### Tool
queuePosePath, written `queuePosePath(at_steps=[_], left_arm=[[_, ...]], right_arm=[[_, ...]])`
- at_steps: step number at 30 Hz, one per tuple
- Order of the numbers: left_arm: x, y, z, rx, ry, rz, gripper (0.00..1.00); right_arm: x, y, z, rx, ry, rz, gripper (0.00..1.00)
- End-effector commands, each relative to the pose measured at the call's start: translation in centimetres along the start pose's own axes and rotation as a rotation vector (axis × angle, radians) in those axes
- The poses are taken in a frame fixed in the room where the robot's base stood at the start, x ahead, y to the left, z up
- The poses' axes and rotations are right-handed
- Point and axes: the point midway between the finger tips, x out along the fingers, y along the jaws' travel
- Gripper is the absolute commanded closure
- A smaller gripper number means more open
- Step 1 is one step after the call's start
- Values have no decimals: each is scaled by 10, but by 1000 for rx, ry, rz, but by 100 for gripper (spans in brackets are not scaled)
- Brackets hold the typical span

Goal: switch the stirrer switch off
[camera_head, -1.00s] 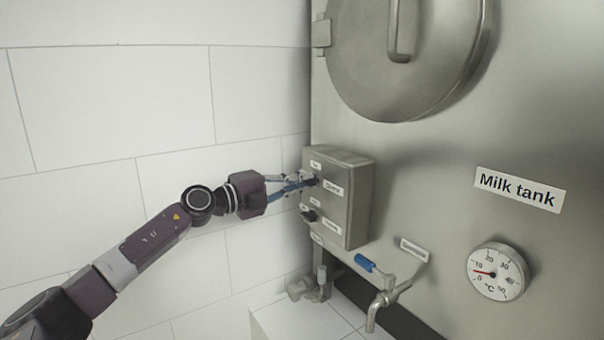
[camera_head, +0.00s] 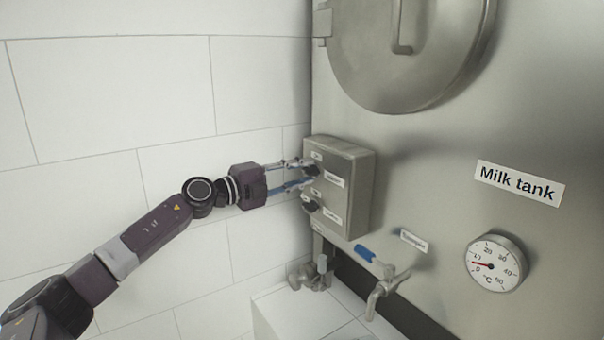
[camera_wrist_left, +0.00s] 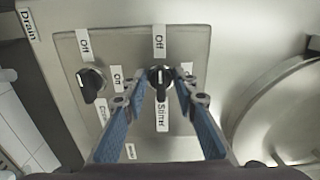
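The stirrer switch (camera_wrist_left: 160,84) is a black rotary knob with a white mark, on the face of a grey metal control box (camera_head: 352,190). In the left wrist view its mark lines up with the "Off" label (camera_wrist_left: 158,41); the "Stirrer" label (camera_wrist_left: 162,117) is on the opposite side. In the head view the knob (camera_head: 313,171) shows at the box's upper part. My left gripper (camera_head: 307,174) is open, with one finger on each side of the knob; I cannot tell whether either finger touches it. My right gripper is in neither view.
A second black knob (camera_wrist_left: 91,84) sits beside the stirrer switch, below it in the head view (camera_head: 309,206). The box is on the milk tank (camera_head: 430,150). A tap with a blue handle (camera_head: 366,254) and a thermometer dial (camera_head: 496,263) are to the lower right. A tiled wall is at left.

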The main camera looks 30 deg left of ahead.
Motion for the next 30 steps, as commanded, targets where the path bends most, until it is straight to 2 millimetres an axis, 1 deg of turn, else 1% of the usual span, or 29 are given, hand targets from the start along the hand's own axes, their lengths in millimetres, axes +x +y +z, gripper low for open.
queuePosePath(at_steps=[6,10,21,30], left_arm=[[0,0,0,1,1,0,74],[-6,1,0,2,0,1,74],[-38,3,1,-1,-1,4,74],[-58,3,1,-2,-1,3,74]], right_arm=[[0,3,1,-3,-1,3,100],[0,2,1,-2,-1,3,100],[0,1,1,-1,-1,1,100],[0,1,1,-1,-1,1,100]])
